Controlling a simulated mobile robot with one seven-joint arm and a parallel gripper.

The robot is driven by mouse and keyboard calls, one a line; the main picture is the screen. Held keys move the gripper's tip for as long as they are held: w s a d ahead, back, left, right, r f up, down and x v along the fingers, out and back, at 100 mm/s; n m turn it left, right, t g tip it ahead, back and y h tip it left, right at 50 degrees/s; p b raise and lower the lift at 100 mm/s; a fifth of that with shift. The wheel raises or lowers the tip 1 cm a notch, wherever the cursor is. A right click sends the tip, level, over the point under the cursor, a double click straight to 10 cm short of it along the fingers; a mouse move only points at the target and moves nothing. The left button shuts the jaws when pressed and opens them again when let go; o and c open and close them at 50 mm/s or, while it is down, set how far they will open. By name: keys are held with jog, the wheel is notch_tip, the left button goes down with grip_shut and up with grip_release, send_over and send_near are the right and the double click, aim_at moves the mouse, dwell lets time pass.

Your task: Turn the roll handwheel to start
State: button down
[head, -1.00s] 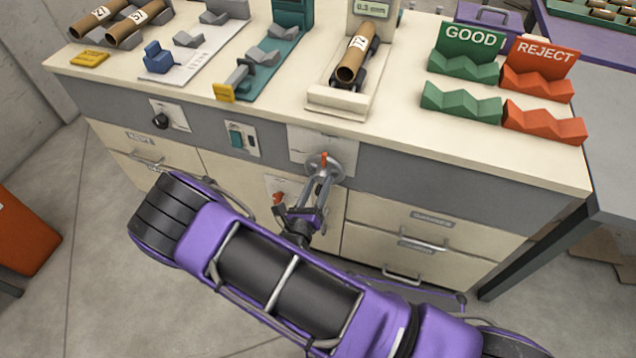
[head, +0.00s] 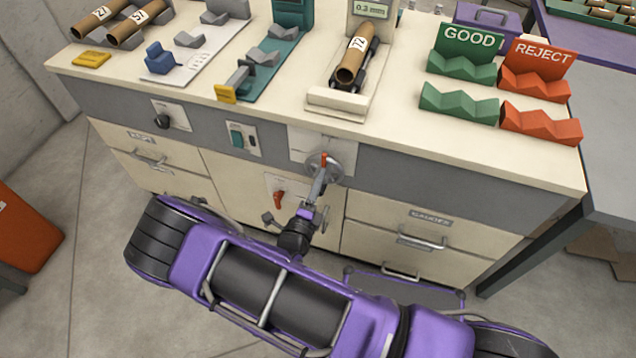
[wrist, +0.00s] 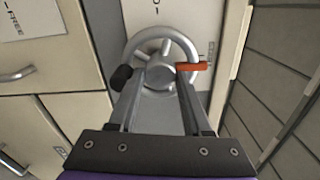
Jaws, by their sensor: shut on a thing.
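The roll handwheel (head: 335,165) is a grey metal wheel on a pale plate on the bench's front. An orange-red marker (head: 323,158) stands at its upper part. In the wrist view the handwheel (wrist: 181,44) shows its rim, spokes and hub, with the orange marker (wrist: 192,67) on the right and a black knob (wrist: 121,77) on the left. My gripper (head: 319,182) is shut on the handwheel, its two fingers (wrist: 160,88) reaching to the hub area. The exact contact is partly hidden by the fingers.
A cardboard roll marked 72 (head: 355,60) rests in a stand above the handwheel. Green GOOD (head: 459,68) and orange REJECT (head: 537,70) racks stand at right. A black knob (head: 162,121), a green switch (head: 237,138) and drawer handles (head: 422,240) project from the front.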

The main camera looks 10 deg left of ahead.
jog(key=n, duration=0.8)
jog(key=shift+n+p, duration=0.3)
jog(key=shift+n, duration=0.3)
jog(key=shift+c, duration=1.8)
grip_release()
jog(key=s+a, duration=0.1)
jog(key=s, duration=1.6)
jog(key=shift+s+a, duration=0.15)
jog(key=shift+s, duration=0.05)
